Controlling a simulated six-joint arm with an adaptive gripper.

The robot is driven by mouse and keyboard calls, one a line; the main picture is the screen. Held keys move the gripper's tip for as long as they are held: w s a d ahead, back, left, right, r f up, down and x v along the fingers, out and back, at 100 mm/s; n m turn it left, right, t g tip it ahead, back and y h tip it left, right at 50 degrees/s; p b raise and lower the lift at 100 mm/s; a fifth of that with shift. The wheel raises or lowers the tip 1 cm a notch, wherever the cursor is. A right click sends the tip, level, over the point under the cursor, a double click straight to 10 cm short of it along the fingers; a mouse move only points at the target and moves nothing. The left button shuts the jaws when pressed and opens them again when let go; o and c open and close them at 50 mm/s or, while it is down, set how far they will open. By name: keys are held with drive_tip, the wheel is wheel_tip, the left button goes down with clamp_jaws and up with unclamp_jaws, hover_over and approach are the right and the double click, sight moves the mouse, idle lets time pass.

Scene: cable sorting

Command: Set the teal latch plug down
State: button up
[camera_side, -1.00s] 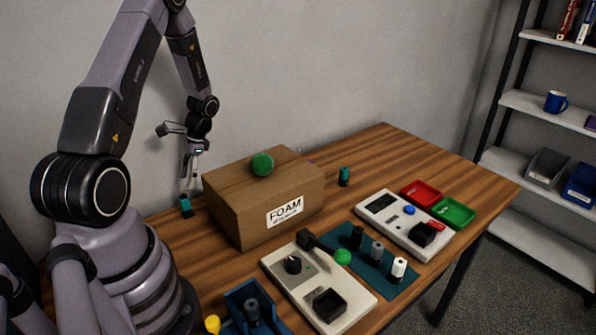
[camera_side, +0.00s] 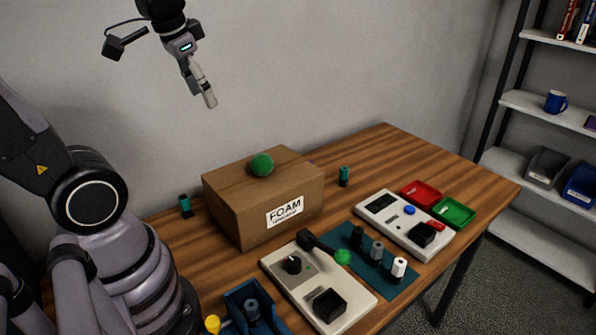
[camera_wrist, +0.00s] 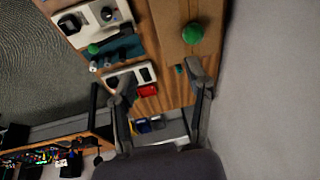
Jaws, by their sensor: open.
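Two small teal and black plugs stand on the wooden table; I cannot tell which is the latch plug. One plug (camera_side: 186,206) is upright at the left of the cardboard box, near the table's back edge. The other plug (camera_side: 343,176) is upright behind the box's right end. A teal plug also shows in the wrist view (camera_wrist: 178,69), beside the box. My gripper (camera_side: 208,100) is high above the table, apart from both plugs. In the wrist view its fingers (camera_wrist: 158,78) are spread with nothing between them.
The cardboard FOAM box (camera_side: 236,205) has a green ball (camera_side: 262,165) on top. Two pale device panels (camera_side: 335,283) (camera_side: 398,238), a teal mat (camera_side: 400,283) with several plugs, a red tray (camera_side: 409,201) and a green tray (camera_side: 443,216) fill the front and right. The table's back right is clear.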

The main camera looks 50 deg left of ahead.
drive_tip(key=s+d+r+t+h, duration=0.1)
drive_tip(key=s+d+t, duration=0.1)
drive_tip(key=s+d, duration=0.2)
drive_tip(key=shift+s+d+r, duration=0.2)
drive_tip(key=shift+s+r, duration=0.1)
drive_tip(key=shift+s, duration=0.4)
